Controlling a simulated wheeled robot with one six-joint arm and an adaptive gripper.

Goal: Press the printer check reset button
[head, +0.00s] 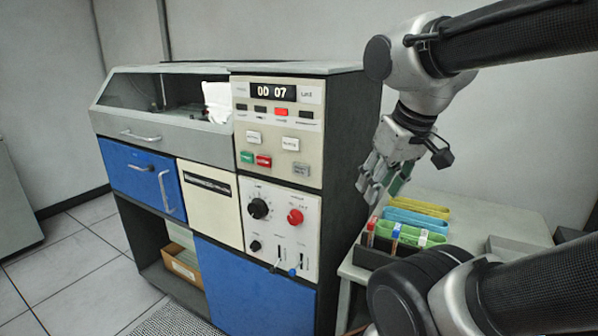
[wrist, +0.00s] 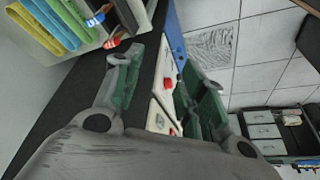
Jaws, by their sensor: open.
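The control panel (head: 280,127) is on the upper right front of a large cabinet. It has a display (head: 273,92) reading "00 07" and a row of indicators, one lit red (head: 281,112). Below are white buttons (head: 290,144), a green button (head: 247,157), a red button (head: 263,161) and a grey button (head: 301,169). Their labels are too small to read, so I cannot tell which is the printer check reset button. My gripper (head: 383,183) is open and empty, to the right of the cabinet and apart from the panel. Its green-padded fingers also show in the wrist view (wrist: 165,70).
A lower panel (head: 280,225) has a black knob (head: 258,208), a red knob (head: 295,216) and small levers. A side table (head: 475,222) at right holds coloured trays (head: 415,220) and a dark rack (head: 372,254) below my gripper. Tiled floor (head: 75,265) is open at left.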

